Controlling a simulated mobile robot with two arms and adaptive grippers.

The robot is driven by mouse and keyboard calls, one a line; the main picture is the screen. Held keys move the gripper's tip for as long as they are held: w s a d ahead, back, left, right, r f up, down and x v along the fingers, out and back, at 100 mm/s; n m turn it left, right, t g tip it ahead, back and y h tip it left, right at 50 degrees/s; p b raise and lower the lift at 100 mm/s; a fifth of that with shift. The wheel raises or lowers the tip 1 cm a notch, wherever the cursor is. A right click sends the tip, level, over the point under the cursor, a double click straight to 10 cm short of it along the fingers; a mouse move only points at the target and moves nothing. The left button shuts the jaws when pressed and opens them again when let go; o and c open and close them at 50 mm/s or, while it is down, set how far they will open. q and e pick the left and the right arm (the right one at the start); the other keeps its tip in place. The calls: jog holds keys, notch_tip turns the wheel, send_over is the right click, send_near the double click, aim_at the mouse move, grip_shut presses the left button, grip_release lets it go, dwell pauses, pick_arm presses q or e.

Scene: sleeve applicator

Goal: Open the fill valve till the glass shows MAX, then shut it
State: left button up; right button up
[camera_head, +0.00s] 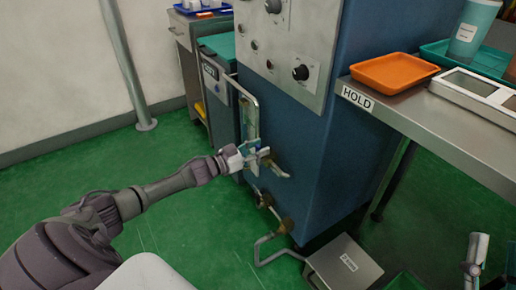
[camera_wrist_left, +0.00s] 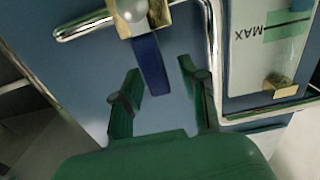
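My left gripper (camera_head: 262,160) is at the front of the blue machine, just below the sight glass (camera_head: 251,122). In the left wrist view, its two green fingers (camera_wrist_left: 160,76) are open and apart. A blue lever (camera_wrist_left: 150,62) hangs from a brass valve body (camera_wrist_left: 158,14), with its free end between the fingertips; I see no clear contact. The sight glass also shows in the wrist view (camera_wrist_left: 247,70), turned over, with a MAX label and a green band; I cannot tell the liquid level.
A lower brass fitting (camera_head: 285,226) with a bent pipe is near the floor, beside a grey pedal-like box (camera_head: 345,264). A steel shelf marked HOLD (camera_head: 430,130) juts out at right with an orange tray (camera_head: 393,72). Green floor is free at left.

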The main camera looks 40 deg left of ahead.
pick_arm(q)
jog(key=v, duration=1.2)
dwell(0.5)
